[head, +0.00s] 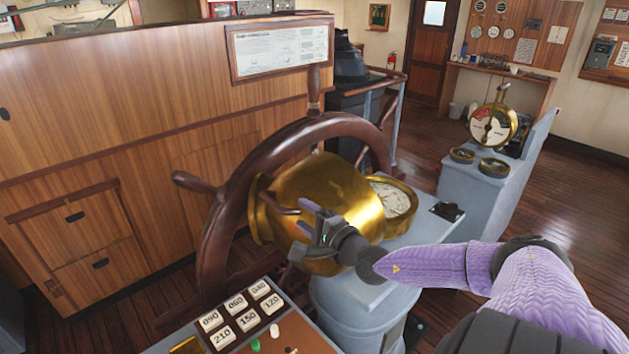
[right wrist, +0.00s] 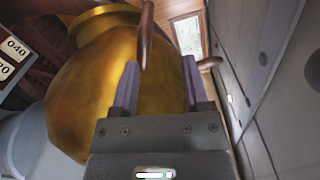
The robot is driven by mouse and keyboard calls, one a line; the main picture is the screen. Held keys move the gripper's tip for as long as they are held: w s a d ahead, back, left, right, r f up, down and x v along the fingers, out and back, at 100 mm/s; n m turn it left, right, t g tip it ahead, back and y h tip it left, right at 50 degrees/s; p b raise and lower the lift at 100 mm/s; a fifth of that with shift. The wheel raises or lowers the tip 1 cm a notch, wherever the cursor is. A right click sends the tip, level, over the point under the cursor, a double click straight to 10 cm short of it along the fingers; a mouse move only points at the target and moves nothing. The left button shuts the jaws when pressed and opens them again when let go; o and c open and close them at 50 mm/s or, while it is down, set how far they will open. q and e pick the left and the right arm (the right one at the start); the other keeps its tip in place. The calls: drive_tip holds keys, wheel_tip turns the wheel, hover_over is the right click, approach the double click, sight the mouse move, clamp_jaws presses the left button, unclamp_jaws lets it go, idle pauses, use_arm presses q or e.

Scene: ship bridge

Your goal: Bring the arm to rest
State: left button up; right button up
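My right arm reaches in from the right in the head view. My right gripper (head: 306,228) is open beside the big brass housing (head: 325,185) in front of the dark wooden ship's wheel (head: 222,225). In the right wrist view its two purple fingers (right wrist: 160,85) stand apart, with the brass housing (right wrist: 85,90) behind and to the left. A wooden handle (right wrist: 147,40) rises near the left fingertip; I cannot tell whether they touch. The fingers are not closed on anything. My left gripper is not in view.
A rack of white number tiles (head: 236,314) stands at the bottom left. A round gauge (head: 392,199) sits right of the brass housing. A grey console (head: 500,195) with an engine telegraph (head: 494,126) is further right. The wooden floor (head: 560,200) beyond is clear.

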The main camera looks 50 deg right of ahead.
drive_tip(key=shift+s+a, duration=0.15)
drive_tip(key=shift+s, duration=1.15)
